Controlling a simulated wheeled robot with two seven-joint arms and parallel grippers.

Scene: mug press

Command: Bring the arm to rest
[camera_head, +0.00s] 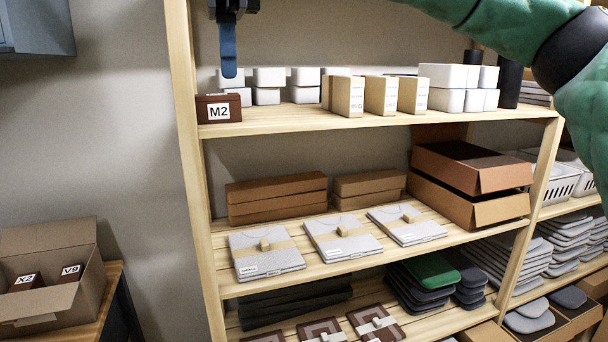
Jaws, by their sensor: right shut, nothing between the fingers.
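My right gripper (228,58) is at the top of the head view, pointing down with its blue fingers shut and empty. It hangs above a dark brown box labelled M2 (219,108) at the left end of the top shelf, apart from it as far as I can see. My green right arm (490,22) reaches in from the upper right, across the front of the shelf. My left gripper is not in view.
A wooden shelf unit (380,124) holds white boxes (268,77), tan cartons (381,95), grey packages (265,252) and brown boxes (470,168). An open cardboard box (85,295) with boxes X2 and V9 stands lower left. A grey unit (37,28) hangs upper left. Free air lies before the left wall.

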